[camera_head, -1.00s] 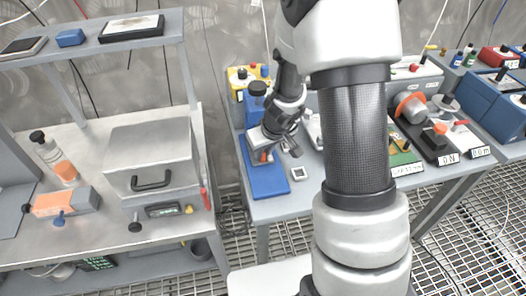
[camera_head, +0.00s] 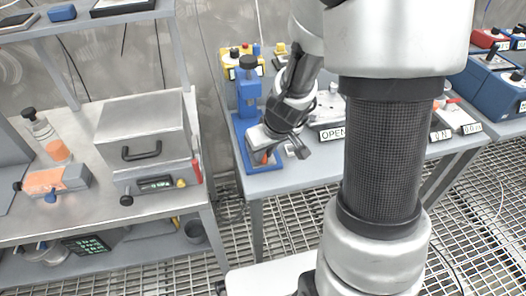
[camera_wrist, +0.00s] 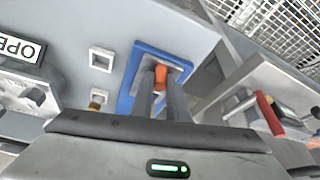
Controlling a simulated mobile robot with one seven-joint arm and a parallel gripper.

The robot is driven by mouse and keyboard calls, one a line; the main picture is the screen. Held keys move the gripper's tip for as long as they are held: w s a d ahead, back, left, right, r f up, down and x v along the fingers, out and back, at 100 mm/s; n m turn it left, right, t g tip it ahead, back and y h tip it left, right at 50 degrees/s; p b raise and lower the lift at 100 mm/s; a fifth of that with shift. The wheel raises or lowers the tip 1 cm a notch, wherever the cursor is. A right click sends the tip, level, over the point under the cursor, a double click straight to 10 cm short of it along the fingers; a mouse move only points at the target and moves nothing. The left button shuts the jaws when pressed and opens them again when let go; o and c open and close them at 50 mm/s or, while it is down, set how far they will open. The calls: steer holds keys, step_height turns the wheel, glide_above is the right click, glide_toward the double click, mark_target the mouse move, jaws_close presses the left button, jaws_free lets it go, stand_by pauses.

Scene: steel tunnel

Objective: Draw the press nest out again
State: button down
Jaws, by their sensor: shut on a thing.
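The press (camera_head: 246,88) is a blue column with a black knob on a flat blue base (camera_head: 238,152), on the middle bench. A pale grey block (camera_head: 259,138), which looks like the nest, sits low at the column's front with an orange handle (camera_head: 264,157). My gripper (camera_head: 272,152) reaches down over the base's front part. In the wrist view my gripper (camera_wrist: 160,92) has both fingers closed around the orange handle (camera_wrist: 161,74), above the blue base (camera_wrist: 140,62). The wrist hides most of the nest, so its seating cannot be told.
An "OPEN" sign (camera_head: 332,134) and a pale fixture stand right of my gripper. A yellow box (camera_head: 240,60) is behind the press. The left bench holds a grey lidded box (camera_head: 145,130) and a red-handled part (camera_head: 197,170). A gap separates the benches.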

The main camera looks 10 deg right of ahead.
steer(key=shift+w, duration=0.1)
steer(key=c, duration=1.7)
jaws_free()
steer(key=shift+r, duration=0.1)
steer(key=p+v, duration=0.7)
steer(key=v, duration=1)
steer(key=shift+r, duration=0.1)
steer(key=s+r+m+p, duration=0.1)
steer(key=s+r+p, duration=0.2)
steer(key=r, duration=0.4)
steer(key=s+a+r+m+t+p, duration=0.1)
steer(key=s+r+p, duration=0.2)
steer(key=s+r, duration=0.2)
steer(key=s+r+m+h+p, duration=0.1)
steer(key=s+r+p, duration=0.2)
steer(key=r, duration=0.7)
steer(key=shift+s+a+r, duration=0.2)
steer(key=shift+s+a, duration=0.15)
steer(key=shift+s, duration=0.25)
